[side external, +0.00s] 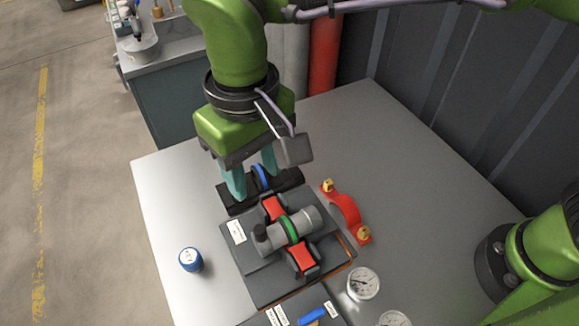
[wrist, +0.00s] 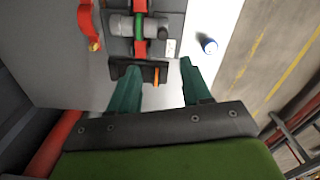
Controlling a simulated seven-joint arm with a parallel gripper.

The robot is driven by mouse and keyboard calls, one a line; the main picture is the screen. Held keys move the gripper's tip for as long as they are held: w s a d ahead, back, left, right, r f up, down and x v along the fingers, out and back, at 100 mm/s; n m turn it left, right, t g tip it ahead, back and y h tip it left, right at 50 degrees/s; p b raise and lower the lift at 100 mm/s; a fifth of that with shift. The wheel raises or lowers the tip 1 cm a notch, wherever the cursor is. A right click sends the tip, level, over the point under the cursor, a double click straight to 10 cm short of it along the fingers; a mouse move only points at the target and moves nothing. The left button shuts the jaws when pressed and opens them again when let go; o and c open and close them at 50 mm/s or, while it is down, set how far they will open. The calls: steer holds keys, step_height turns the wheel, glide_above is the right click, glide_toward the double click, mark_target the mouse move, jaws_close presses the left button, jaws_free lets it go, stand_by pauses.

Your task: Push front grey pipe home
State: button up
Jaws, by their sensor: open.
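A grey pipe (side external: 306,221) with a green band (side external: 290,227) lies across the fixture (side external: 245,253), between two red clamp pieces (side external: 273,208). The pipe also shows at the top of the wrist view (wrist: 121,26). I cannot tell how far it is seated. My gripper (side external: 256,187) is open, with its teal fingers low over a black holder (side external: 290,180) behind the fixture. Nothing shows held between the fingers (wrist: 160,66). A blue ring-like part (side external: 260,176) shows near them, partly hidden.
A red bracket (side external: 345,211) with brass-coloured knobs lies right of the fixture. A blue-and-white cylinder (side external: 190,260) stands on the left of the table. A gauge (side external: 362,283) and a blue-handled part (side external: 312,315) are at the front. The table's left side has free room.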

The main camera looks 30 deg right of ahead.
steer(key=shift+r, duration=1.5)
steer(key=s+d+m+t+y, duration=0.1)
steer(key=s+d+m+t, duration=0.1)
steer(key=d, duration=1.6)
steer(key=s+d+m+t+y, duration=0.1)
steer(key=d+m+t, duration=0.4)
steer(key=d, duration=1.2)
steer(key=shift+s+d+f, duration=0.15)
steer(key=shift+s+d, duration=0.25)
steer(key=shift+s, duration=0.05)
